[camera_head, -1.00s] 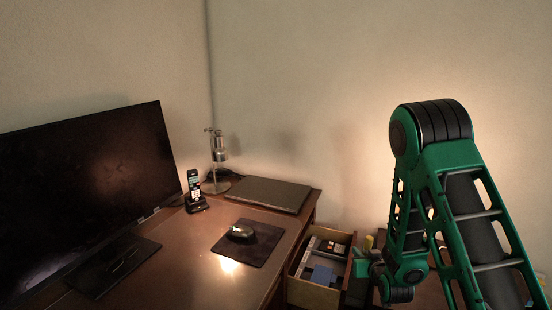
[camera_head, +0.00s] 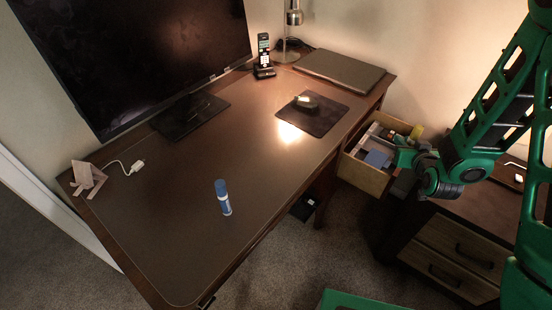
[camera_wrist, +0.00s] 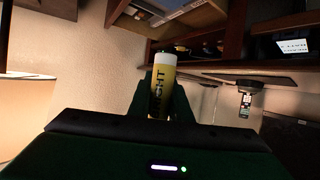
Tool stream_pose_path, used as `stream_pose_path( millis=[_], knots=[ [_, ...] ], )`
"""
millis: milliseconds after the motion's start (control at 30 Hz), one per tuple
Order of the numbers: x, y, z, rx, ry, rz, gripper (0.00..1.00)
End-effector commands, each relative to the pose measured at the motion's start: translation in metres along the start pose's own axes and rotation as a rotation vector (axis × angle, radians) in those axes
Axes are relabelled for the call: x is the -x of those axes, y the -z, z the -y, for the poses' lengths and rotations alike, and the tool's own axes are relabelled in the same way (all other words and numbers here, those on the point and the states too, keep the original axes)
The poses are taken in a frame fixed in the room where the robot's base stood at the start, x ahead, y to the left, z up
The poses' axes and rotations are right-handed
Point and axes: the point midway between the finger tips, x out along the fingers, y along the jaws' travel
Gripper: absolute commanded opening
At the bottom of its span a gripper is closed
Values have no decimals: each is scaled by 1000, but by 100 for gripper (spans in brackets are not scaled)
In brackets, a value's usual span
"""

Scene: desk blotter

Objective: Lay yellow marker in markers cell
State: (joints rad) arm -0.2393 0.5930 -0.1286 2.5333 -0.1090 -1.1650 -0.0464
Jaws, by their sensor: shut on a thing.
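The yellow marker (camera_wrist: 163,85) stands out between the two fingers of my gripper (camera_wrist: 162,104) in the wrist view, dark lettering along its side and a white end. My gripper is shut on it. The drawer holds a divided organizer (camera_head: 372,134) with light walls and a blue item (camera_head: 377,159). My gripper and arm partly cover the drawer's right side, and I cannot tell which cell is the markers cell.
A blue marker (camera_head: 222,197) stands on the desk (camera_head: 190,230). A mouse on a dark pad (camera_head: 318,118), a laptop (camera_head: 340,69), a phone (camera_head: 263,58), a lamp and a monitor (camera_head: 150,50) occupy the back. A low cabinet (camera_head: 460,245) stands right of the drawer.

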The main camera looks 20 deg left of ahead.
Motion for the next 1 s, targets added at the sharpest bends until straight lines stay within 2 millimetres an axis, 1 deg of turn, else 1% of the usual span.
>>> stream_pose_path(
  millis=[33, 267, 300, 467, 500, 567, 700, 767, 800, 867, 900, 967, 1000],
  knots=[
    [-2, 4, 22, 16, 34, -1, 0],
    [-3, 17, 107, 73, 158, 2, 0],
    [-2, 19, 122, 82, 179, 1, 0],
    [7, 25, 182, 119, 261, 3, 0],
    [10, 27, 197, 128, 280, 2, 0],
    [15, 28, 220, 141, 310, 3, 0],
    [32, 33, 272, 171, 378, 1, 0],
    [40, 33, 295, 183, 407, 2, 0],
    [46, 34, 309, 191, 426, 1, 0],
    [56, 35, 331, 202, 454, 0, 0],
    [63, 35, 346, 209, 473, -1, 0],
    [74, 36, 366, 219, 500, -2, 0],
    [82, 36, 380, 227, 519, -2, 0]
  ],
)
